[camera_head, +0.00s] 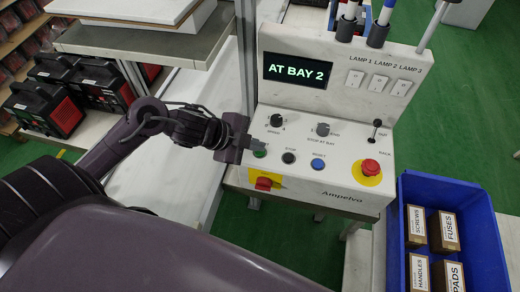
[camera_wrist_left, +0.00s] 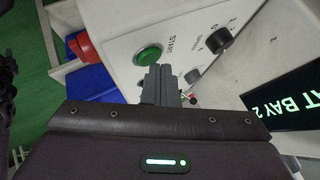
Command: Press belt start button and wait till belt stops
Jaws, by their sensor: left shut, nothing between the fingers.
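The white control panel (camera_head: 335,185) has a dark display (camera_head: 298,71) reading "AT BAY 2". The green start button (camera_head: 260,153) is at the panel's left, partly hidden by my left gripper (camera_head: 246,143). In the left wrist view the green button (camera_wrist_left: 148,55), labelled START, lies just beyond the fingertips of my left gripper (camera_wrist_left: 157,70). Its fingers are shut and empty; I cannot tell whether they touch the button. A pale belt surface (camera_head: 180,150) runs left of the panel. My right gripper is not in view.
Near the start button are a black stop button (camera_head: 289,157), a blue reset button (camera_head: 318,163) and a red emergency stop (camera_head: 370,167). A blue crate (camera_head: 492,235) with labelled boxes stands right. Black-and-red power units (camera_head: 45,105) stand left, and a shelf (camera_head: 150,42) overhangs the belt.

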